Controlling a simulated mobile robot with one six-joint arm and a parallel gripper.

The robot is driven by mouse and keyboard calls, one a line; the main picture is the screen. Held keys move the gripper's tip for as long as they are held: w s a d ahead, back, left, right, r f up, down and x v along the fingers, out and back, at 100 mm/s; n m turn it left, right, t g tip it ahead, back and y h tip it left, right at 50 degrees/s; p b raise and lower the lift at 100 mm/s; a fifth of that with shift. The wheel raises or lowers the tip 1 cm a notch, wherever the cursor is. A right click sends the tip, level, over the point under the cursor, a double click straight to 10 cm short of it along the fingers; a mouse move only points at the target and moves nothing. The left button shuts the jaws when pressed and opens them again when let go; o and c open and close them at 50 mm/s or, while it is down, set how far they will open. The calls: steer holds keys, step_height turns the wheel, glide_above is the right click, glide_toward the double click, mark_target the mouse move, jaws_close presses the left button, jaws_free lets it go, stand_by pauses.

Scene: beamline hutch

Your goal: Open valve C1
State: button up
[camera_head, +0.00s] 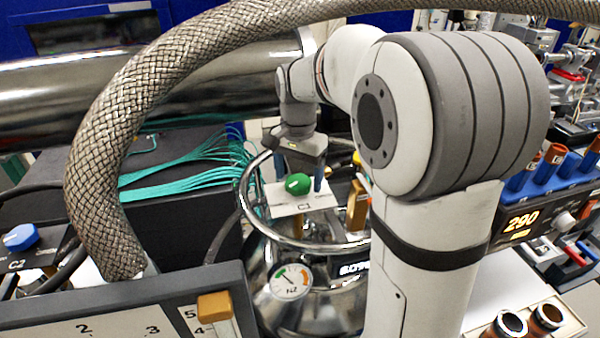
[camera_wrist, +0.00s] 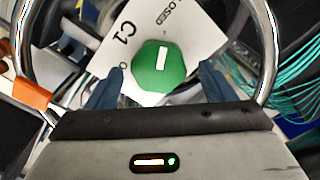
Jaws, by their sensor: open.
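Valve C1 has a green knob (camera_head: 298,184) on a white plate (camera_head: 290,207) labelled C1, above a steel vessel with a ring handle. In the wrist view the green knob (camera_wrist: 160,67) carries a white bar mark, nearly upright and slightly tilted. The white plate (camera_wrist: 112,51) reads C1 and CLOSED there. My gripper (camera_head: 298,172) points down over the knob. In the wrist view my gripper (camera_wrist: 160,88) is open, with one blue finger on each side of the knob. I cannot tell whether the fingers touch it.
The steel ring (camera_head: 250,222) surrounds the valve. An orange-brown block (camera_head: 357,205) stands right of the plate. A braided hose (camera_head: 100,170) arches across the left. A blue knob (camera_head: 20,237) marked C2 is far left. A gauge (camera_head: 290,281) sits below.

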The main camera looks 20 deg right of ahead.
steer(key=shift+f, duration=0.35)
